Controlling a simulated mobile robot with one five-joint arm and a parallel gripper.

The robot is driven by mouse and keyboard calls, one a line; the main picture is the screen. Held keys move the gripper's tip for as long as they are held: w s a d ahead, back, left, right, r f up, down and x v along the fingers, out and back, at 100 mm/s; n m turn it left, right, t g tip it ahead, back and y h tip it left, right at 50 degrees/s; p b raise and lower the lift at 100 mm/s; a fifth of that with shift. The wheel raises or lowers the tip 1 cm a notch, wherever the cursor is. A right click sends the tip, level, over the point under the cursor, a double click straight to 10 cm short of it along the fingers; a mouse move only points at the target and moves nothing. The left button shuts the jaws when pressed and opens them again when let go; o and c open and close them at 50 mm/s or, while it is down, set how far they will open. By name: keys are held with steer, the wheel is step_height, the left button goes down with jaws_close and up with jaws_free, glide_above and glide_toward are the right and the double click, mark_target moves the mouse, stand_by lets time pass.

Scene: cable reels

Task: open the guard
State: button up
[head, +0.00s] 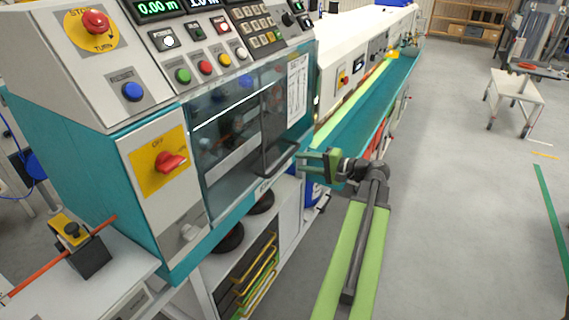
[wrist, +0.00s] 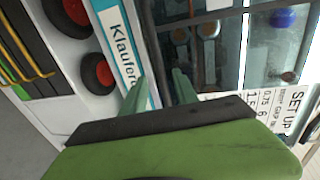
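The guard (head: 225,135) is a clear, dark-tinted panel on the front of the teal and white machine. It looks closed over the compartment behind it. A dark bar handle (head: 280,160) is at its lower right; a dark bar (wrist: 152,45) also shows in the wrist view. My gripper (head: 303,162) is beside the right end of the handle. In the wrist view my gripper (wrist: 158,84) has its two green fingers apart, with the dark bar running between them in the picture. I cannot tell whether they touch it.
A red switch (head: 170,162) on a yellow plate is left of the guard. Buttons and displays are above it. A shelf with black reels (head: 228,238) is below. A long teal trough (head: 365,105) extends behind my arm. The floor (head: 450,200) at right is mostly clear.

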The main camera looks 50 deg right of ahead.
mark_target(287, 160)
steer(key=b+x, duration=0.1)
steer(key=x, duration=0.6)
steer(key=shift+w+a, duration=0.1)
steer(key=shift+w, duration=0.1)
jaws_close()
steer(key=shift+f, duration=0.1)
stand_by(0.9)
